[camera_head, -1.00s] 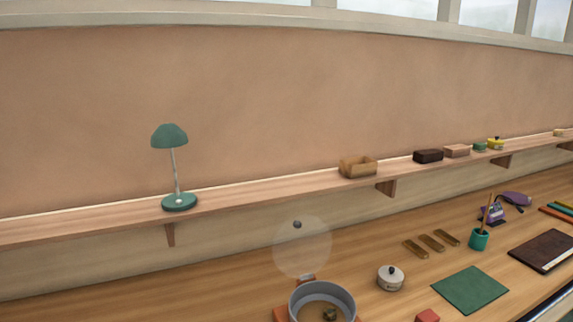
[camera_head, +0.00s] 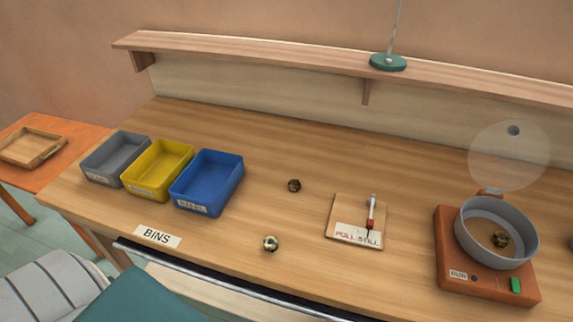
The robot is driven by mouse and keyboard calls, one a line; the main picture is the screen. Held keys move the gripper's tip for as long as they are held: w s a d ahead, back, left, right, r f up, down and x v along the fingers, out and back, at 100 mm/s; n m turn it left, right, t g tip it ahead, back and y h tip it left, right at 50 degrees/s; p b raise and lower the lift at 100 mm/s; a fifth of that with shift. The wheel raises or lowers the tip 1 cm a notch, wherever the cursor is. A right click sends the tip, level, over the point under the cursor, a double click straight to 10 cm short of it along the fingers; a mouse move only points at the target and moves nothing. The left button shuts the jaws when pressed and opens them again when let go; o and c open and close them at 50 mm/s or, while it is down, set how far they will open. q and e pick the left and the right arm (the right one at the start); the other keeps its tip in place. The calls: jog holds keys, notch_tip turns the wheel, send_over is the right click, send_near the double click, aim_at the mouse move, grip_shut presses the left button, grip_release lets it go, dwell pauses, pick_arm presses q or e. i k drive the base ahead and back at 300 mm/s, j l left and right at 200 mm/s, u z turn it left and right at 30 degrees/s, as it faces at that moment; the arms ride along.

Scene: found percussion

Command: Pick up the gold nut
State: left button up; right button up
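Several small nut-like pieces show in the head view. One pale gold piece with dark patches (camera_head: 270,243) lies on the bench near its front edge. A darker, brownish piece (camera_head: 294,185) lies farther back, right of the blue bin. A dark gold piece (camera_head: 501,240) sits inside the round grey pan (camera_head: 463,240) of the orange machine. They are too small to tell for sure which is the gold nut. Neither of my grippers is in view.
Grey (camera_head: 112,143), yellow (camera_head: 178,150) and blue (camera_head: 229,175) bins stand at the left. A board with a red-handled switch (camera_head: 343,205) lies mid-bench. The orange machine (camera_head: 452,285) has a clear round lid raised. A shelf (camera_head: 250,52) runs behind. Bench around the two loose pieces is clear.

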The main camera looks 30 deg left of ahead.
aim_at(294, 185)
jog(key=u, duration=0.9)
